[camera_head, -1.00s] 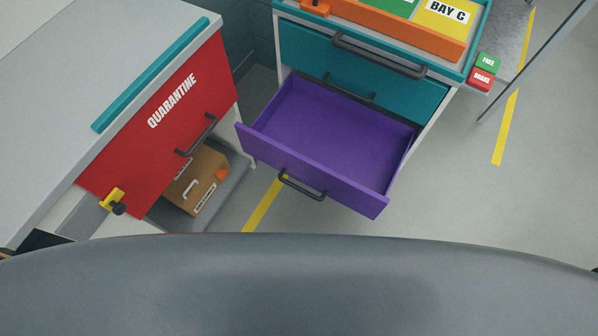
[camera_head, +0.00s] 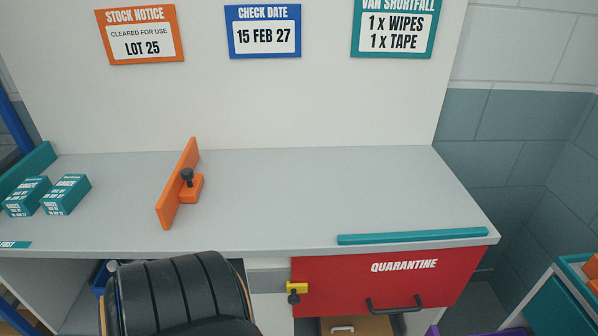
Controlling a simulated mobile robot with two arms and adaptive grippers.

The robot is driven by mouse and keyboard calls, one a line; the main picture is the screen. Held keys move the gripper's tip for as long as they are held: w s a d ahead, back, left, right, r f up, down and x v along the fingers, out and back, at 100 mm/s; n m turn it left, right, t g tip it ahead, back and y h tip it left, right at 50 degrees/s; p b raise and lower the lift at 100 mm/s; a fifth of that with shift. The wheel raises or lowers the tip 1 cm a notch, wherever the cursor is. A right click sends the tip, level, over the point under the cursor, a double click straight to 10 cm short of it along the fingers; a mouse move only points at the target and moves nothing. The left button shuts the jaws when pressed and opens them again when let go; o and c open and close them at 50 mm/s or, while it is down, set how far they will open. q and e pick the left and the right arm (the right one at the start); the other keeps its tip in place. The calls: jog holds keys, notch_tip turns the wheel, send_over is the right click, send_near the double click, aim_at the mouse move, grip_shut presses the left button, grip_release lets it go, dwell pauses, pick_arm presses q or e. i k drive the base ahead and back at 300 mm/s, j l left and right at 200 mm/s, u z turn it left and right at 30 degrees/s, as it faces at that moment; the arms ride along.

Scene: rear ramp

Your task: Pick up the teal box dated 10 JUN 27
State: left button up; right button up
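Two teal boxes sit side by side at the left of the grey counter (camera_head: 290,200): a left one (camera_head: 27,196) and a right one (camera_head: 66,194). Both have white print on top and front, too small to read, so I cannot tell which is dated 10 JUN 27. Neither of my grippers is in view. A dark ribbed part at the bottom, left of centre, looks like a link of my arm; it hides part of the counter's front and the space under it.
An orange divider (camera_head: 178,187) with a black knob stands right of the boxes. A teal strip (camera_head: 412,236) lies at the counter's right front, above the red QUARANTINE front (camera_head: 385,282). Wall signs include CHECK DATE 15 FEB 27 (camera_head: 263,32). The counter's middle is clear.

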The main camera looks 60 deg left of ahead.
aim_at(24, 201)
jog(key=u, duration=3.5)
jog(key=i+z, duration=0.15)
jog(key=i, duration=0.25)
jog(key=i+j+z, duration=0.2)
jog(key=i, duration=0.2)
